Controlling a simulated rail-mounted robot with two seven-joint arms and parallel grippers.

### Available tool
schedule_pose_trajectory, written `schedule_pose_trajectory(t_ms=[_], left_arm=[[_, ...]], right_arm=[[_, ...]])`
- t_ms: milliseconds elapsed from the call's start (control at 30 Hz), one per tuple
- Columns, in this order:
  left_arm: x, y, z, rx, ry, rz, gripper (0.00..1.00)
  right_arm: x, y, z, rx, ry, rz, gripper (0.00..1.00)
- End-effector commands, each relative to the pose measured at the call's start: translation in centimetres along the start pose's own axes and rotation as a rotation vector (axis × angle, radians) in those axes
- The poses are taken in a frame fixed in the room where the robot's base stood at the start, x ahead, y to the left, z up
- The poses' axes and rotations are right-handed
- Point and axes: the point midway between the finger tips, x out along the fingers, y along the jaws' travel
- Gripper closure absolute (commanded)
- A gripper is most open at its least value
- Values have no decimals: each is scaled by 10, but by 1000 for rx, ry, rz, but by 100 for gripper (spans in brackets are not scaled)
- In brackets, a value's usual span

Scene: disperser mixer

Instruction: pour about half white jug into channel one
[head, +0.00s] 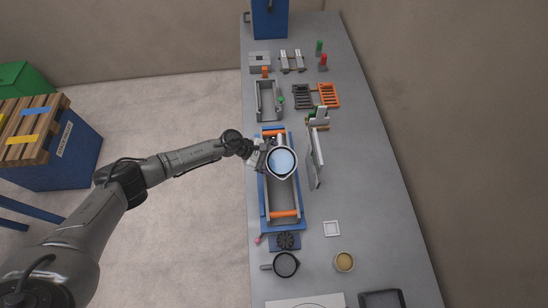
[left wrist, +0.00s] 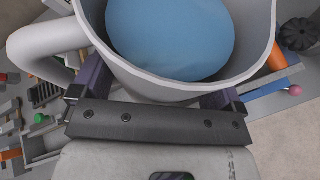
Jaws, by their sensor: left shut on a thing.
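My left gripper (head: 264,158) is shut on the white jug (head: 281,174). It holds the jug from the left side, over the grey trough with orange end bars (head: 284,198). Pale blue liquid (head: 281,160) shows inside the jug, and the jug looks close to upright. In the left wrist view, the jug's wall (left wrist: 180,88) sits between the dark fingers, and blue liquid (left wrist: 170,35) shows inside it. No stream of liquid shows. The jug hides part of the trough below. I cannot tell which part is channel one. My right gripper is not in view.
A tilted grey panel (head: 316,160) stands close to the right of the jug. A dark pot (head: 285,264), a tan-filled cup (head: 344,261) and a black finned knob (head: 286,240) are nearer. Orange and black racks (head: 317,95) lie beyond. The bench's right side is mostly clear.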

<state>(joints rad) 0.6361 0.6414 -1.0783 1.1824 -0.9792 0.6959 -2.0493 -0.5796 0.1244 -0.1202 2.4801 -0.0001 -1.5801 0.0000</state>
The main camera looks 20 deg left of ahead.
Motion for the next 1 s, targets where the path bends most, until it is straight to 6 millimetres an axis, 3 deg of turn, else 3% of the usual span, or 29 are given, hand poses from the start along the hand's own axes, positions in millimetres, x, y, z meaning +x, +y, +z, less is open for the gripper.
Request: schedule_pose_trajectory(t_ms=[33,100,433,1000], left_arm=[[1,1,-3,57,27,24,45],[8,-4,-16,103,46,43,45],[17,-10,-32,229,102,95,45],[20,-11,-36,279,124,115,45]], right_arm=[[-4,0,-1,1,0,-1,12],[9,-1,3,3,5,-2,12],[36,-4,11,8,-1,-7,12],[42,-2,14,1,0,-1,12]])
